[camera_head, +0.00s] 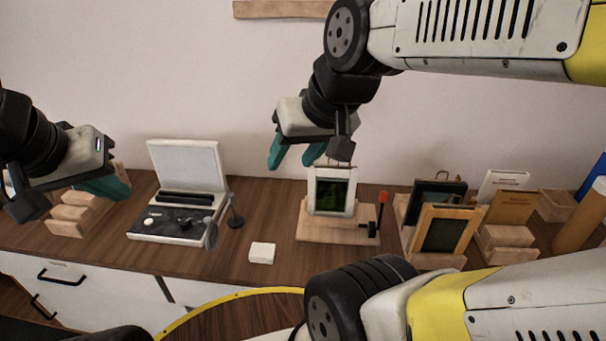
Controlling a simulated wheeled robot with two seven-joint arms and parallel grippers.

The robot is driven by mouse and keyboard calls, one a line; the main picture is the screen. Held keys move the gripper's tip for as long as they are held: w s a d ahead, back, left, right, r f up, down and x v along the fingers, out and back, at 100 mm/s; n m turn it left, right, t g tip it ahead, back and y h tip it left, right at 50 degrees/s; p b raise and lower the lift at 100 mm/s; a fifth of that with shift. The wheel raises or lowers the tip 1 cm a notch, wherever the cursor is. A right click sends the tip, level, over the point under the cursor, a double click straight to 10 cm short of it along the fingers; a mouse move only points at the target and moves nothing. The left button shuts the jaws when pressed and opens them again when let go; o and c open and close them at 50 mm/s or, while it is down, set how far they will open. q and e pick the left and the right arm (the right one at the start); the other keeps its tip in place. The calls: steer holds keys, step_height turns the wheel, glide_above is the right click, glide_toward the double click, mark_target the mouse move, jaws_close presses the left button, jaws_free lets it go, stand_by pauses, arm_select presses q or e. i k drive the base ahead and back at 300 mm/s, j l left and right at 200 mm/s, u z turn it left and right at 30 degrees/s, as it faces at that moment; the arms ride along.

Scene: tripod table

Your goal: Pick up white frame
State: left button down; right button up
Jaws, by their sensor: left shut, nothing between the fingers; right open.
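The white frame (312,193) stands upright on a light wooden base (325,232) on the long brown table, with a dark green picture inside. My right gripper (292,158), with teal fingers, is open above and slightly left of the white frame. Its fingers look apart from the frame, and nothing is between them. My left gripper (112,188) is shut and empty at the left, near several wooden blocks. The lower part of its arm is cut off by the picture edge.
Right of the frame stand a small red-topped lever (383,198), a dark frame (436,192) and a wooden frame (446,228). An open white case (178,222) stands to the left. A small white block (262,252) lies in front, with bare tabletop around it.

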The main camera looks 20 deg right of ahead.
mark_target(331, 189)
steer(key=k+j+z, duration=0.15)
steer(key=j, duration=0.2)
steer(key=j+z, duration=0.1)
steer(key=j, duration=0.25)
steer(key=k+j+z, duration=0.15)
steer(key=j, duration=0.2)
steer(key=i+j+z, duration=0.2)
steer(key=j, duration=0.25)
steer(key=j+z, duration=0.15)
steer(key=j, duration=0.35)
steer(key=i+j+z, duration=0.35)
steer(key=i+j, duration=0.2)
